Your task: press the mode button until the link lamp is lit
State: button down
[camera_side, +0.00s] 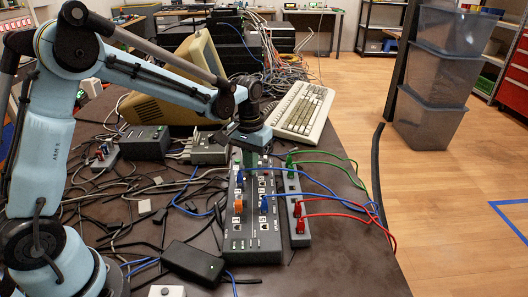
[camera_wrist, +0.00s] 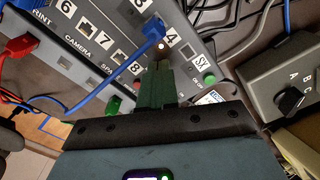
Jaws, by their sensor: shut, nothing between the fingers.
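The dark grey switch box (camera_side: 262,243) lies on the table with blue and orange plugs in its numbered ports. It also shows in the wrist view (camera_wrist: 192,28). My gripper (camera_side: 248,163) is shut and empty, pointing down over the box's far end. In the wrist view its green fingers (camera_wrist: 162,66) end near port 4, left of a round green button (camera_wrist: 209,79) beside the label SX. Whether this is the mode button, I cannot read. A small bright spot (camera_wrist: 161,46) shows just beyond the fingertips. I cannot tell whether it is the link lamp, or whether the fingers touch the box.
A grey strip (camera_side: 299,235) with red and green plugs stands right of the box. Blue, red and green cables arch close by. A black adapter (camera_side: 193,262) lies in front, a keyboard (camera_side: 303,112) behind. A box with a black knob (camera_wrist: 290,100) is right in the wrist view.

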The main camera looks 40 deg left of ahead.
jog(key=shift+r, duration=2.5)
jog(key=shift+s+r, duration=0.1)
jog(key=s+r+m+t, duration=0.1)
jog(key=s+t, duration=0.2)
jog(key=s, duration=0.4)
jog(key=s+d+r+m+t, duration=0.1)
jog(key=s+r+m+t, duration=0.1)
jog(key=s+t, duration=0.2)
jog(key=shift+s+d+r, duration=0.3)
jog(key=shift+s, duration=1.5)
